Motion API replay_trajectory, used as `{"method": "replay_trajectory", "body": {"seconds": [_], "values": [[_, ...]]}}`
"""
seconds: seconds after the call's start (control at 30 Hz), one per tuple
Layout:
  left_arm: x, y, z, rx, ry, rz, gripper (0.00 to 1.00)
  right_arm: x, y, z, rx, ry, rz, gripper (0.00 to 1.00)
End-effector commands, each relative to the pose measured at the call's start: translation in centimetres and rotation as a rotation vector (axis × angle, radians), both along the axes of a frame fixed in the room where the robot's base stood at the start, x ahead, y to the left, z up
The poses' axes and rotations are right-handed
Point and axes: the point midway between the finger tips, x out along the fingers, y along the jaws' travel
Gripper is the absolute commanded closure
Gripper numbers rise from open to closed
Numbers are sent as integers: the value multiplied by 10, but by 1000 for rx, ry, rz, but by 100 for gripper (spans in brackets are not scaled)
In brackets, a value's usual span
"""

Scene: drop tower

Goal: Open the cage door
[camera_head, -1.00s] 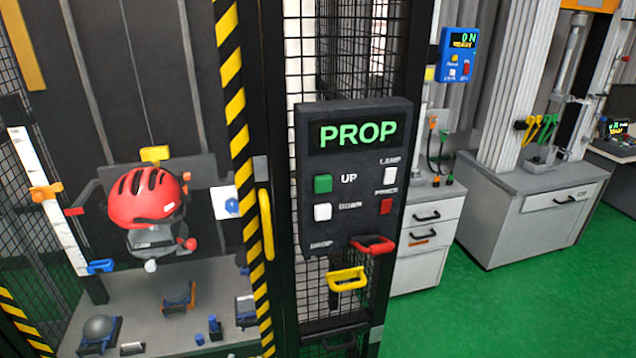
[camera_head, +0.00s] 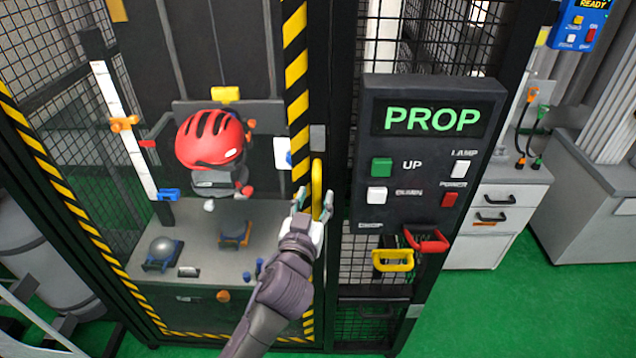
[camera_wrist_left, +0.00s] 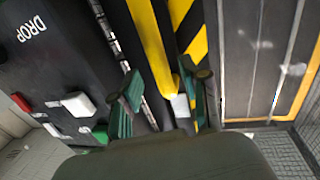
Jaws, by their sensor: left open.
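The cage door, edged in yellow and black stripes (camera_head: 296,75), stands at the left in the head view and looks shut. Its upright yellow handle (camera_head: 317,172) is beside the striped right edge. My left gripper (camera_head: 311,204) is open at the lower part of this handle. In the left wrist view the yellow handle (camera_wrist_left: 151,45) runs between the two green-padded fingers, one on each side with gaps. Whether either finger touches it cannot be told. My right gripper is not in view.
A control box (camera_head: 433,150) reading PROP sticks out just right of the handle, with a red handle (camera_head: 427,241) and a yellow handle (camera_head: 392,262) below. Inside the cage, a red helmet (camera_head: 212,138) hangs above a grey base. Green floor is free at the right.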

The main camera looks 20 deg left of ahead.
Motion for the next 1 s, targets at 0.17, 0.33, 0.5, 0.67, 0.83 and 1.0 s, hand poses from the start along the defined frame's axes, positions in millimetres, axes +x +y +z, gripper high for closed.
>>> {"method": "replay_trajectory", "body": {"seconds": [0.17,0.33,0.5,0.67,0.83,1.0], "values": [[23,2,1,2,-1,0,55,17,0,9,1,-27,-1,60],[31,3,0,0,0,0,55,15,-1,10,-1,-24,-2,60],[32,3,0,0,0,0,55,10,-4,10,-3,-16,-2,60],[31,3,-1,0,0,0,68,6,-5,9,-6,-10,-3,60],[31,3,0,0,0,0,96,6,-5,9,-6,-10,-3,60],[31,3,-1,0,0,0,100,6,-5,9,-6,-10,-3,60]]}}
